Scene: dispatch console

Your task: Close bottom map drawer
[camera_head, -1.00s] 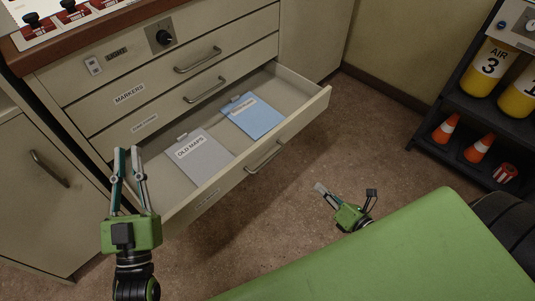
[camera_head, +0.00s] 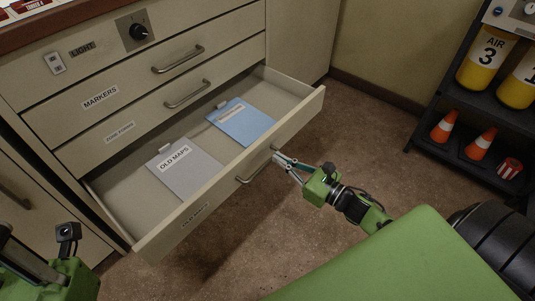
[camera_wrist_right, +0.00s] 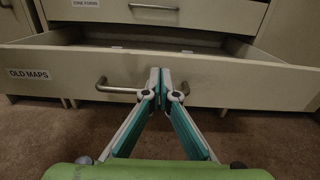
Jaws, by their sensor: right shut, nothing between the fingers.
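The bottom map drawer (camera_head: 215,198) stands pulled out from the cabinet, with a grey "OLD MAPS" folder (camera_head: 186,168) and a blue folder (camera_head: 243,123) lying inside. My right gripper (camera_head: 279,158) is shut and empty at the drawer's front, beside the right end of its bar handle (camera_head: 258,170).
Two upper drawers, one labelled "MARKERS" (camera_head: 100,98), are shut. A dark shelf (camera_head: 440,151) with yellow air cylinders (camera_head: 485,58) and orange cones (camera_head: 445,126) stands at the right. The floor (camera_head: 345,120) between it and the cabinet is clear.

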